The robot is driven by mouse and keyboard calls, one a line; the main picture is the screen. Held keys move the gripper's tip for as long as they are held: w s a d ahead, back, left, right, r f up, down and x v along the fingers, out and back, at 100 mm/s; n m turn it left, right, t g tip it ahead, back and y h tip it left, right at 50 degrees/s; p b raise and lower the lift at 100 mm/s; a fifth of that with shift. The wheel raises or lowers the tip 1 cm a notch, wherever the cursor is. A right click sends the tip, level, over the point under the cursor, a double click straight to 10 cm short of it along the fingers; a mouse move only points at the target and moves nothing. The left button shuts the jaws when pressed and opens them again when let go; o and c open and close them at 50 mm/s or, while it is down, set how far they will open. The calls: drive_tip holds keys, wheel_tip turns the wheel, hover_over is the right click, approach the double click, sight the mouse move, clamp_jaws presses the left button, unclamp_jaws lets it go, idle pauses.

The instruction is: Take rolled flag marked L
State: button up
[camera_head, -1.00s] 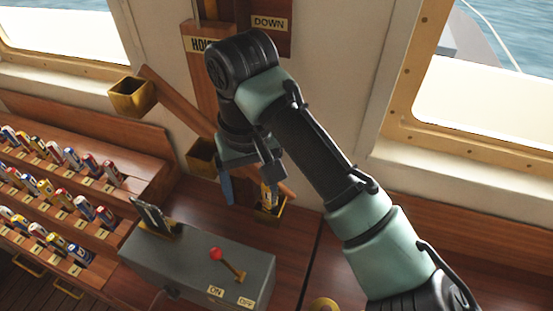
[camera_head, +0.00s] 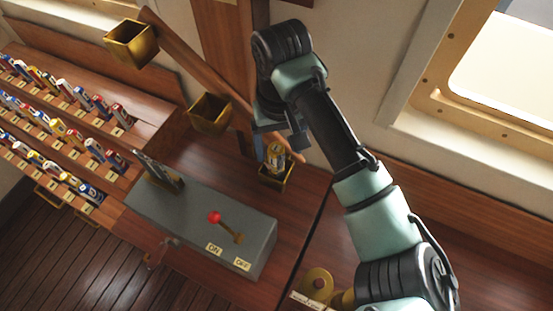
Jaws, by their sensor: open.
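Rolled flags (camera_head: 58,128) stand in several rows in the wooden rack at the left, each above a small letter label. The letters are too small to read, so I cannot tell which flag is marked L. One rolled flag (camera_head: 277,155), yellowish and white, stands in the lowest brass cup (camera_head: 276,178) at the lower end of a slanted wooden bar. My gripper (camera_head: 279,138) is open and empty, just above or behind that flag in the picture. I cannot tell whether it touches the flag. My wrist partly hides the bar.
Two more brass cups, an upper one (camera_head: 131,43) and a middle one (camera_head: 210,113), sit on the slanted bar (camera_head: 185,62) and look empty. A grey box (camera_head: 190,232) with a red-knobbed lever (camera_head: 224,226) and ON and OFF labels stands in front. Brass round pieces (camera_head: 317,284) lie at the bottom.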

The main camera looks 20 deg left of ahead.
sight(276, 164)
drive_tip(key=f, duration=0.1)
drive_tip(key=f+p, duration=0.1)
drive_tip(key=f, duration=0.3)
drive_tip(key=shift+w+a+p, duration=0.2)
drive_tip(key=shift+a+p, duration=0.15)
drive_tip(key=shift+a, duration=0.05)
drive_tip(key=shift+r, duration=0.1)
clamp_jaws()
